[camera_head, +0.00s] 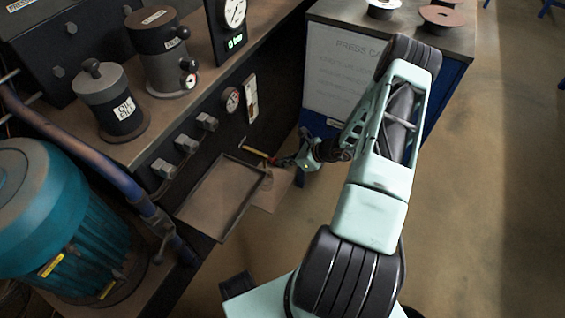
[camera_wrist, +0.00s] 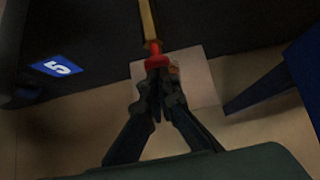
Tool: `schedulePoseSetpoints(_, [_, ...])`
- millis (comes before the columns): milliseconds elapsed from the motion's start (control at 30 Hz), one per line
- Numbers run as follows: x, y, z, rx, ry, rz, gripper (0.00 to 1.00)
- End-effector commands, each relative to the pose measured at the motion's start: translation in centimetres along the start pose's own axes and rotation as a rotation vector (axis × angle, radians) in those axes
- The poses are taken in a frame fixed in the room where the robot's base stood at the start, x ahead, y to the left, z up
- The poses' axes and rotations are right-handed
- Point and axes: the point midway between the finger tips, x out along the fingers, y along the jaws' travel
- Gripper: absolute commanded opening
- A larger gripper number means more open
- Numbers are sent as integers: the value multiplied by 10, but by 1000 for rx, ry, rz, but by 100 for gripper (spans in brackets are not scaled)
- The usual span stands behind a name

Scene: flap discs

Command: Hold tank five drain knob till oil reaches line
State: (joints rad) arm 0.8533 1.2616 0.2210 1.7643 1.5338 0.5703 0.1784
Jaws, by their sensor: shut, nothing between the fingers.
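The drain knob (camera_wrist: 156,58) is red, on the end of a brass-coloured stem (camera_wrist: 149,22), in the wrist view. A blue label with a white 5 (camera_wrist: 57,66) is on the dark tank side to its left. My gripper (camera_wrist: 158,70) is shut, its fingertips right at the knob's near end; I cannot tell whether they touch it. In the head view my gripper (camera_head: 283,161) is beside the small red knob (camera_head: 272,159) on the tank's front. A sight gauge (camera_head: 250,98) with a pale strip is on the front above. Its oil level is too small to read.
A shallow tray (camera_head: 190,206) sticks out left of the knob. A blue cabinet with a pale instruction sheet (camera_head: 345,75) stands behind my arm. A teal motor (camera_head: 60,215) fills the lower left. Open floor (camera_head: 490,200) lies to the right.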

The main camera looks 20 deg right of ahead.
Motion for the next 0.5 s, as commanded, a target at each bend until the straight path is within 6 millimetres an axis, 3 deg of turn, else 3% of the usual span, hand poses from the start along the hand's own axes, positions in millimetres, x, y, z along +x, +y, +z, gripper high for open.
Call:
schedulePoseSetpoints(100, [-13, -5, -11, 0, 9, -2, 0])
schedulePoseSetpoints(300, [-67, -5, -10, 2, 13, -5, 0])
schedulePoseSetpoints(500, [-99, -6, -12, 3, 15, -5, 0])
